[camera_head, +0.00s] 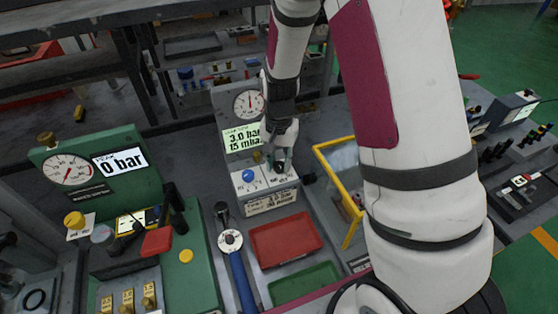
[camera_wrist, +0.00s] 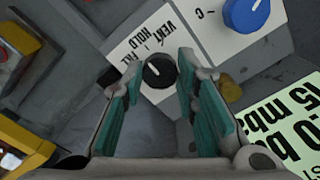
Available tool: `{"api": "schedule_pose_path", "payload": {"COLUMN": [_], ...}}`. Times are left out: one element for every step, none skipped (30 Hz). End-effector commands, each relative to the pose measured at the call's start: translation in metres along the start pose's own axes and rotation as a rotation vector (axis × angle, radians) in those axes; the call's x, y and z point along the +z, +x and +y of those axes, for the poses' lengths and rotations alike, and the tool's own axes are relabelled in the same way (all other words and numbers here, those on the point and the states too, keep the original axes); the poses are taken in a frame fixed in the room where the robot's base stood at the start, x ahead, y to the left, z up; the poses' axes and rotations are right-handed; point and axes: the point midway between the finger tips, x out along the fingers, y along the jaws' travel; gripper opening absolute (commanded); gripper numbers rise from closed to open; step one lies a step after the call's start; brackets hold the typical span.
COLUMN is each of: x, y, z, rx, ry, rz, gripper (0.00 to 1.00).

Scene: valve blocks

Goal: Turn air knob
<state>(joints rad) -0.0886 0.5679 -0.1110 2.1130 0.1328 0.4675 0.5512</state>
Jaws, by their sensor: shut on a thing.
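A black round knob with a white pointer line (camera_wrist: 159,71) sits on a white panel lettered VENT, HOLD and a partly hidden word in the wrist view. The pointer aims roughly at the HOLD lettering. My gripper (camera_wrist: 160,68) is shut on this knob, with a green-padded finger on each side. In the head view my gripper (camera_head: 283,155) comes down onto the right part of the sloped panel and largely hides the knob. A blue knob (camera_head: 249,175) is to its left on the same panel; it also shows in the wrist view (camera_wrist: 246,14).
Behind the panel stand a gauge (camera_head: 249,103) and a green display (camera_head: 243,137) reading 3.0 bar and 15 mbar. A red tray (camera_head: 286,239) lies in front. A yellow-framed box (camera_head: 336,150) is close at right.

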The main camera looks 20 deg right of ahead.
Motion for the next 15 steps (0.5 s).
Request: {"api": "schedule_pose_path", "payload": {"x": [-0.0011,-0.0011,-0.0012,-0.0011,-0.0011,-0.001,-0.0008,-0.0008,-0.0007,-0.0006,-0.0005,-0.0005,-0.0004,-0.0004,-0.0005], "y": [-0.0007,-0.0007,-0.0007,-0.0007,-0.0007,-0.0006,-0.0005,-0.0005,-0.0004,-0.0004,-0.0004,-0.0003,-0.0004,-0.0008,-0.0019], "z": [-0.0005,-0.0005,-0.0005,-0.0005,-0.0005,-0.0004,-0.0003,-0.0003,-0.0003,-0.0002,-0.0002,-0.0002,-0.0002,-0.0002,-0.0003], "rx": [-0.002,-0.002,-0.002,-0.002,-0.002,-0.002,-0.001,-0.001,-0.001,-0.001,-0.001,-0.001,-0.001,-0.001,-0.001], "ry": [0.0,0.0,0.0,0.0,0.0,-0.001,-0.001,-0.001,-0.001,-0.001,-0.001,-0.001,-0.001,-0.001,-0.001], "rz": [0.003,0.003,0.003,0.003,0.003,0.003,0.002,0.002,0.002,0.002,0.002,0.001,0.001,0.001,0.001], "gripper": [0.0,0.0,0.34,0.41,0.48,0.48,0.48,0.48,0.48,0.48,0.48,0.48,0.48,0.48,0.48]}}
